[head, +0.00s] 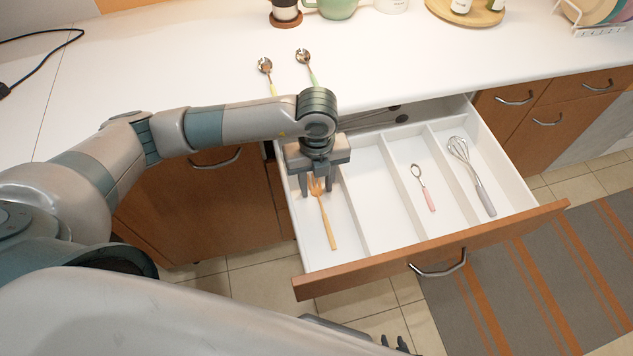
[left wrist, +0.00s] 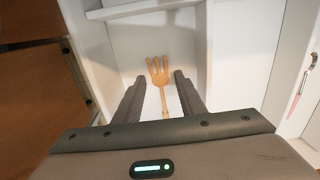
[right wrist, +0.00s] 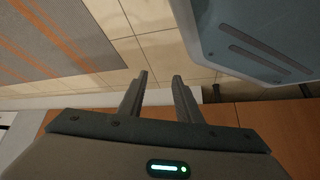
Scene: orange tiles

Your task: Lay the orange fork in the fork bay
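The orange fork (head: 326,217) lies in the leftmost bay (head: 348,228) of the open drawer, tines toward the back. It also shows in the left wrist view (left wrist: 158,75), between and beyond the fingertips. My left gripper (head: 317,192) points down into that bay above the tine end of the fork. Its fingers (left wrist: 159,78) are apart with nothing gripped, and they partly cover the fork's upper end in the head view. My right gripper (right wrist: 160,75) is open and empty, away from the drawer over the floor.
The other drawer bays hold a pink-handled spoon (head: 424,188) and a whisk (head: 473,176); dark-ended utensils (head: 388,115) lie in the back compartment. Two spoons (head: 265,67) (head: 304,57) lie on the white counter (head: 400,60). Bay dividers (head: 378,190) and the drawer front (head: 440,250) stand nearby.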

